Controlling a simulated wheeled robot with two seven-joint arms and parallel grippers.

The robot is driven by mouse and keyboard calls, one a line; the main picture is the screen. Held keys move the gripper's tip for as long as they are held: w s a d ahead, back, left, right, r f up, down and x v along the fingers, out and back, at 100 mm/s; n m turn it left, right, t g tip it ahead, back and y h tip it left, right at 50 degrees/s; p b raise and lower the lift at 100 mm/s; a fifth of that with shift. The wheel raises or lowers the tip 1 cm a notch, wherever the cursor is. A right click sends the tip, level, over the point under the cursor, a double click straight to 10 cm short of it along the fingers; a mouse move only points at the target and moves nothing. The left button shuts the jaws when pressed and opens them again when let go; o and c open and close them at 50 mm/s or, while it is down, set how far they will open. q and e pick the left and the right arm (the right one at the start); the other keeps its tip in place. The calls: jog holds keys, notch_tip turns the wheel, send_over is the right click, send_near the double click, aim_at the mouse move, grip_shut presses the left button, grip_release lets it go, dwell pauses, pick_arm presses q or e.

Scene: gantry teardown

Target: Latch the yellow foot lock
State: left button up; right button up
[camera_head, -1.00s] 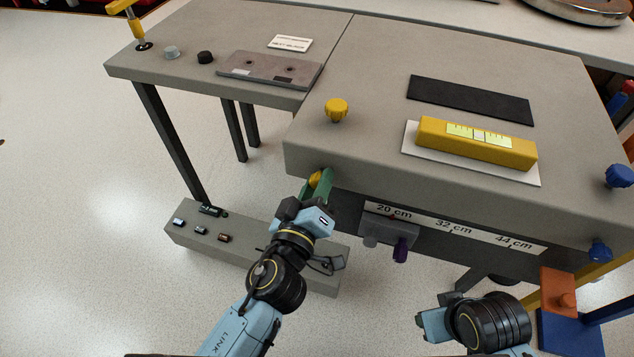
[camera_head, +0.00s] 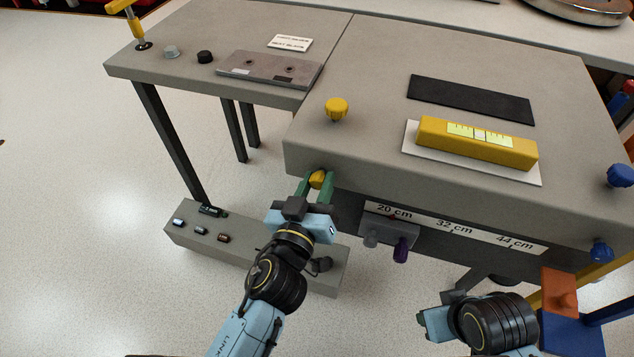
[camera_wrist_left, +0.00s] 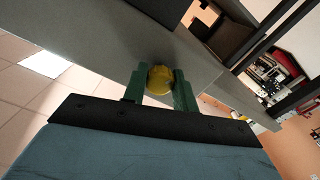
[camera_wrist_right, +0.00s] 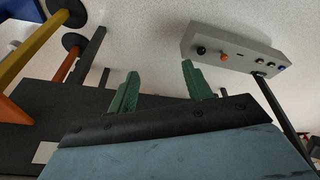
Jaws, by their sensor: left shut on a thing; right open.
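The yellow foot lock is a small yellow knob (camera_head: 318,179) on the front face of the table, near its left corner. In the left wrist view the yellow knob (camera_wrist_left: 160,80) sits between the green fingers. My left gripper (camera_head: 317,186) is shut on it, one finger on each side; its wrist view shows the same grip (camera_wrist_left: 160,88). Another yellow knob (camera_head: 336,109) stands on the tabletop above. My right gripper (camera_head: 428,322) is low at the right, away from the table front; its fingers are apart and empty in the right wrist view (camera_wrist_right: 158,88).
A grey bracket with a purple knob (camera_head: 402,250) hangs on the scale strip (camera_head: 452,229) right of my left gripper. A grey box with buttons (camera_head: 183,236) lies low at the left. Blue knobs (camera_head: 620,176) are at the right edge. A yellow level (camera_head: 477,143) lies on the tabletop.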

pick_arm(q)
jog(key=shift+m, duration=1.9)
jog(key=shift+m+p, duration=0.35)
jog(key=shift+m, duration=0.55)
jog(key=m, duration=0.4)
jog(key=shift+p, duration=0.3)
jog(key=shift+m, duration=1.6)
pick_arm(e)
jog(key=shift+w+d+f, duration=0.1)
jog(key=shift+d+f, duration=0.1)
jog(key=shift+f, duration=0.55)
jog(key=shift+d+f, duration=0.25)
jog(key=shift+f, duration=0.5)
jog(key=shift+w+d+f, duration=0.1)
jog(key=shift+d+f, duration=0.1)
jog(key=shift+f, duration=0.55)
jog(key=shift+s, duration=0.1)
pick_arm(q)
jog(key=o, duration=1)
